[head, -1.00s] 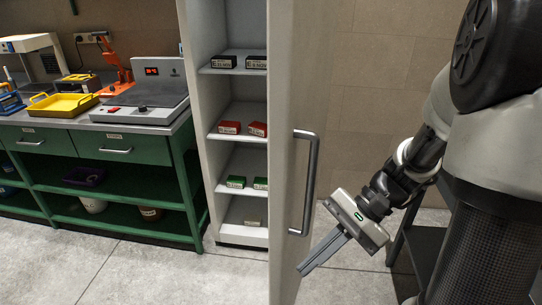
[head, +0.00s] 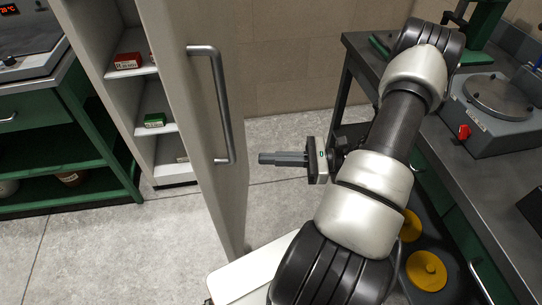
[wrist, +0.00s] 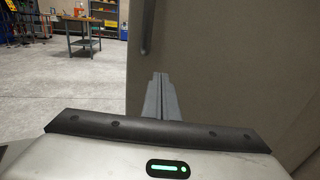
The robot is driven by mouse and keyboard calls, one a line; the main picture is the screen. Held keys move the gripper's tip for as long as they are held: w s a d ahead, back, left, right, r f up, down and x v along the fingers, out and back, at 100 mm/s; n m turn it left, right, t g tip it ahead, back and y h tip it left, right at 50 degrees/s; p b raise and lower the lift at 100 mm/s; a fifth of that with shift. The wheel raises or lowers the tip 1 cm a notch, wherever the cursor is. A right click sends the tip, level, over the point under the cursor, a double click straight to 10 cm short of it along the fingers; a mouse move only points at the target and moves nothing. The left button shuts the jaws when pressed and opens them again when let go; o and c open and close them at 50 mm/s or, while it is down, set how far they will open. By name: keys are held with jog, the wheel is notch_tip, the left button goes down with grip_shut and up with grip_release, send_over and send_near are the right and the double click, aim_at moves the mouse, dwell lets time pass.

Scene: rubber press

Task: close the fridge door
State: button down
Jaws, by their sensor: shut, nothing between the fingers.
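The fridge door (head: 192,110) is a tall pale grey panel standing open, with the shelves of the cabinet (head: 159,123) showing to its left. A vertical bar handle (head: 222,105) is on the door's right side. My gripper (head: 262,158) is shut and empty, pointing left toward the door, low and to the right of the handle. In the head view I cannot tell whether the fingertips touch the door. In the wrist view the shut fingers (wrist: 161,85) point ahead, with the door (wrist: 225,75) filling the right side and the handle's lower end above them.
Small red boxes (head: 128,61) and green boxes (head: 155,120) stand on the shelves. A green workbench (head: 60,125) is at left. A dark bench with a grey machine (head: 500,105) is at right. Bare floor (head: 280,205) lies between. A distant table (wrist: 84,30) shows in the wrist view.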

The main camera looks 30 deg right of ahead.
aim_at(232, 158)
jog(key=x, duration=1)
jog(key=shift+w+a+b, duration=0.1)
jog(key=shift+b, duration=0.25)
jog(key=shift+a, duration=0.1)
